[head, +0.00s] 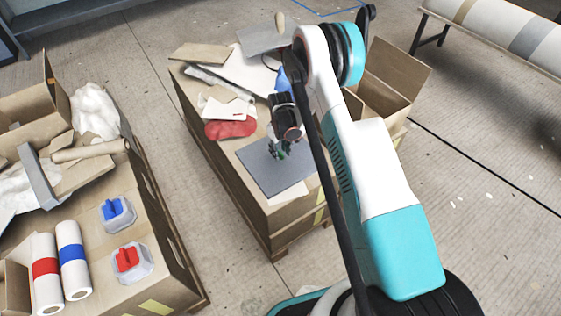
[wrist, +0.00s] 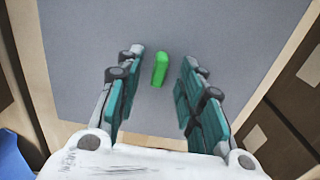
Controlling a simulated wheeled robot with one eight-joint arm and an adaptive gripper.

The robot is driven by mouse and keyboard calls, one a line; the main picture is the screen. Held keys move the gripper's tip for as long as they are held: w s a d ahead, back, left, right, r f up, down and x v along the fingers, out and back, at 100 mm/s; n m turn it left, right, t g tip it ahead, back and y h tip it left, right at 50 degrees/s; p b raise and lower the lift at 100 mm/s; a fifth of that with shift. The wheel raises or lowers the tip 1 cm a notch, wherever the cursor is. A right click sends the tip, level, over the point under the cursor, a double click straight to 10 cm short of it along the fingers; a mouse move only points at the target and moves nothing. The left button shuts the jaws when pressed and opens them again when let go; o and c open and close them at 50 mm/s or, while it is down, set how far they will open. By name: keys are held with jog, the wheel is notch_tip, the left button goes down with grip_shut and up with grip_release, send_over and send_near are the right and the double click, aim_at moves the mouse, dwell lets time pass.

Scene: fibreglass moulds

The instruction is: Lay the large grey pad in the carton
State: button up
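The large grey pad (head: 262,181) lies flat near the front of the middle cardboard-topped stand. In the wrist view the pad (wrist: 85,65) fills most of the picture, with a small upright green grip (wrist: 160,69) on it. My gripper (head: 279,152) is over the pad, pointing down. In the wrist view my gripper (wrist: 159,72) is open, with a finger on either side of the green grip and gaps to both. An open carton (head: 399,70) with raised flaps stands right of the stand, partly hidden behind my arm.
A smaller grey sheet (head: 262,42) with a tan knob lies at the stand's back. A red piece (head: 230,129) and pale sheets lie behind the pad. At left, another stand holds rolls (head: 72,258), handled tubs (head: 118,214) and another open box (head: 28,112).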

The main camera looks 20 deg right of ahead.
jog(key=shift+f, duration=0.75)
jog(key=shift+r, duration=0.1)
jog(key=shift+c, duration=0.2)
grip_shut()
